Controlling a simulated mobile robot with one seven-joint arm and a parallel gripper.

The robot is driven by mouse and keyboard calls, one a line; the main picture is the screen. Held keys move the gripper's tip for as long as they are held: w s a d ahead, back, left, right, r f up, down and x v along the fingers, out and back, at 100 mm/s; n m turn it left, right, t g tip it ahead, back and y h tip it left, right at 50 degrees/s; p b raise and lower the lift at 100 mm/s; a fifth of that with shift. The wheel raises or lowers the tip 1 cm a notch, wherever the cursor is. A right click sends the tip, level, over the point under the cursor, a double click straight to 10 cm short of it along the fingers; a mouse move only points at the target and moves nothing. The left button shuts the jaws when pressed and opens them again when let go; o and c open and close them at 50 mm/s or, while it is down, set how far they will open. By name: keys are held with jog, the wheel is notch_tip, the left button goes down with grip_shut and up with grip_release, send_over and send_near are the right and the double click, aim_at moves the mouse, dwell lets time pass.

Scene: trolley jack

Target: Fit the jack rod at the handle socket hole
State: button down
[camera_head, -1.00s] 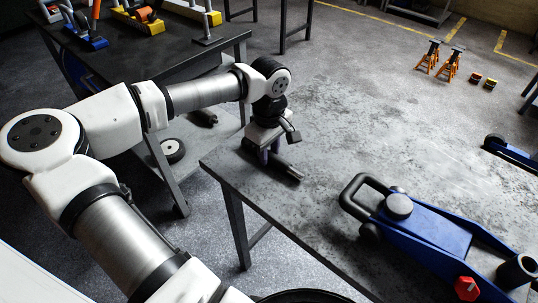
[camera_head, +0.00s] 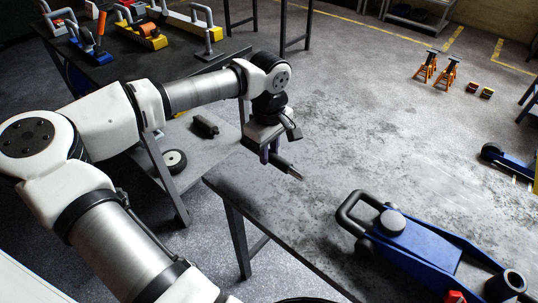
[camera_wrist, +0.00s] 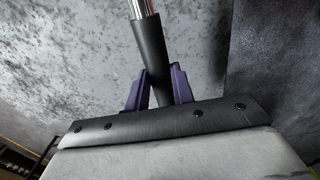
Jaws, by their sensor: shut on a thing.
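The jack rod (camera_wrist: 152,45), a dark sleeve with a bright metal end, is held between the purple fingers of my gripper (camera_wrist: 158,88) in the wrist view. In the head view my gripper (camera_head: 268,153) is shut on the rod (camera_head: 286,167), near the table's left corner. The rod appears just above the tabletop; the exact gap is unclear. The blue trolley jack (camera_head: 432,245) lies on the table to the right, apart from the gripper. Its dark round socket (camera_head: 512,281), open at the top, is at the lower right; the inside of its hole is not clear.
The grey table (camera_head: 300,225) is bare between my gripper and the jack's black loop handle (camera_head: 350,208). A red knob (camera_head: 454,297) stands near the socket. A black bench (camera_head: 75,65) with tools is behind left. Orange stands (camera_head: 438,70) are on the far floor.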

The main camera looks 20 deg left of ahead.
notch_tip(320, 180, up, 13)
jog(key=p, duration=0.7)
jog(key=b, duration=0.5)
send_over(270, 152)
notch_tip(270, 152, down, 4)
jog(key=shift+a+f, duration=0.1)
jog(key=shift+f, duration=0.15)
jog(key=shift+r, duration=0.15)
